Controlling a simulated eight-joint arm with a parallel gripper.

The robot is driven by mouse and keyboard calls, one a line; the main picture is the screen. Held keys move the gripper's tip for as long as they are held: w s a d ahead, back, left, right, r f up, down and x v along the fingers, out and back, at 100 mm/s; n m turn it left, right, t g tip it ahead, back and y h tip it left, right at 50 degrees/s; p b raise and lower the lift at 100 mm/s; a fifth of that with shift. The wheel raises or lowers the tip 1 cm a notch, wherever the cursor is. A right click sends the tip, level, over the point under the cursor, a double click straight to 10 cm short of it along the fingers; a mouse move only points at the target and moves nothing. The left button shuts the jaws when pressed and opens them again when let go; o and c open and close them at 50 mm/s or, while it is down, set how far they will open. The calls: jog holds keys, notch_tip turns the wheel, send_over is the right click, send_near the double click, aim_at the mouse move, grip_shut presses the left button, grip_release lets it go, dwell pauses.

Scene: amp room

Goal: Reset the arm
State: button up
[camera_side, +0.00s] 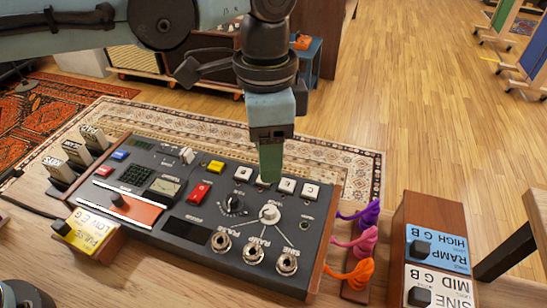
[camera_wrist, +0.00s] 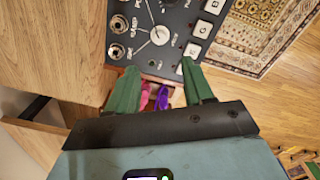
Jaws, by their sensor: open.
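My gripper (camera_side: 270,178) points down in the side view, above the far right part of a dark console (camera_side: 150,228). Its green fingers overlap the row of white keys (camera_side: 243,174) and hide part of it; I cannot tell the exact height. In the wrist view my gripper (camera_wrist: 158,66) has its two green fingers apart, with nothing held between them. The console (camera_wrist: 178,18) lies beyond the fingertips there. A purple plug (camera_wrist: 162,97) and a pink plug (camera_wrist: 142,93) show between the fingers, farther below.
Purple (camera_side: 368,214), pink (camera_side: 364,242) and orange plugs (camera_side: 356,272) stand right of the console. A wooden block with blue and white labelled modules (camera_side: 437,248) is at the right. A yellow-labelled block (camera_side: 88,232) and several labelled blocks (camera_side: 77,152) are at the left.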

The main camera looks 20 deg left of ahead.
jog(key=w+a+r+n+t+h, duration=0.1)
jog(key=a+n+t, duration=0.15)
jog(key=a, duration=0.65)
jog(key=a+r+n+t, duration=0.1)
jog(key=a+n, duration=0.3)
jog(key=a, duration=0.5)
jog(key=s+a+f+n+t, duration=0.2)
jog(key=a+n, duration=0.1)
jog(key=a, duration=0.4)
jog(key=s+a+f+n+t+y, duration=0.1)
jog(key=s+a+f+n+t, duration=0.1)
jog(key=a, duration=0.4)
jog(key=shift+s+a+f+n, duration=0.4)
jog(key=shift+s+f+n, duration=0.15)
jog(key=shift+s+f, duration=0.25)
